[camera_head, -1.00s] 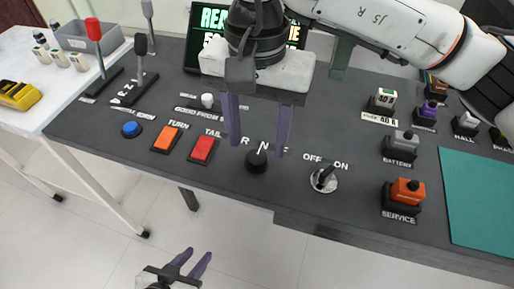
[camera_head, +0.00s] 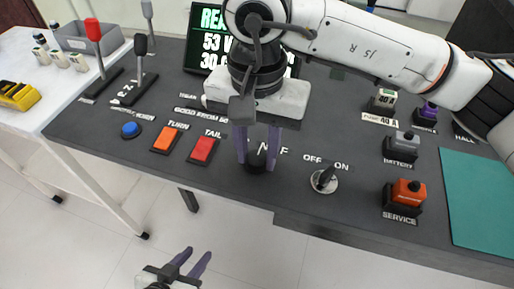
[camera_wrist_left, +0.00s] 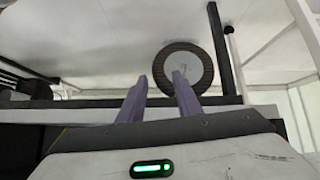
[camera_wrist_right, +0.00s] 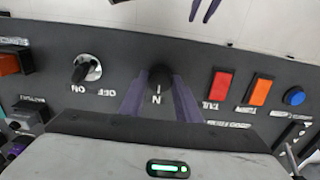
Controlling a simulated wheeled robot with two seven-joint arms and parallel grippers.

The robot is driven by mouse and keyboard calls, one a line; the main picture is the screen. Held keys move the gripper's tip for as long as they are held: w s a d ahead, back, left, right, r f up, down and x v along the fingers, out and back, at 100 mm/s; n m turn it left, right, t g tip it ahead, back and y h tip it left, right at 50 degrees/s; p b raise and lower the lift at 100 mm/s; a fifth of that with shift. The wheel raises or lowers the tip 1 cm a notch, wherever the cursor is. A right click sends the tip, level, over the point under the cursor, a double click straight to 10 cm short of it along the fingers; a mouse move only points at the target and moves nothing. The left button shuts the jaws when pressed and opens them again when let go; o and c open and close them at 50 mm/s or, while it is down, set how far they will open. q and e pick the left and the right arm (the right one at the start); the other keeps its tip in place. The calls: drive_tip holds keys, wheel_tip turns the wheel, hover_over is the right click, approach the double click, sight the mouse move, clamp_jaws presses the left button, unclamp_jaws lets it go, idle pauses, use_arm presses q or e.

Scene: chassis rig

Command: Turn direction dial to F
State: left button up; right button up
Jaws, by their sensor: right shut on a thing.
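The direction dial (camera_head: 256,161) is a round black knob near the front edge of the dark panel, with white letters behind it. My right gripper (camera_head: 257,166) reaches down over it, one purple finger on each side, shut on the dial. In the right wrist view the dial (camera_wrist_right: 160,77) sits between the fingertips (camera_wrist_right: 158,95), and the letter N shows beside it. The F shows to the right of the gripper in the head view. The dial's pointing cannot be made out clearly. My left gripper (camera_head: 190,262) is open and empty, below the panel's front edge.
Right of the dial is the OFF/ON key switch (camera_head: 325,180). Left are the red TAIL button (camera_head: 203,150) and orange TURN button (camera_head: 167,140). A lit screen (camera_head: 207,45) stands behind. A teal mat (camera_head: 485,195) lies at the right.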

use_arm(q)
drive_tip(key=shift+f, duration=0.15)
use_arm(e)
drive_tip(key=shift+f+m+b, duration=0.15)
drive_tip(key=shift+m+b, duration=0.7)
drive_tip(key=shift+m, duration=0.15)
drive_tip(key=shift+m+b, duration=0.55)
drive_tip(key=shift+m, duration=0.25)
drive_tip(key=shift+m+b, duration=0.6)
drive_tip(key=shift+m, duration=0.6)
use_arm(q)
drive_tip(key=shift+s+d+f+b, duration=0.15)
drive_tip(key=shift+f+b, duration=0.4)
drive_tip(key=shift+f, duration=0.8)
use_arm(e)
drive_tip(key=shift+m, duration=1.5)
drive_tip(key=o, duration=1.1)
drive_tip(key=shift+c, duration=0.2)
use_arm(q)
drive_tip(key=shift+w+d+r, duration=0.1)
drive_tip(key=shift+w+r, duration=0.05)
drive_tip(key=shift+w, duration=0.1)
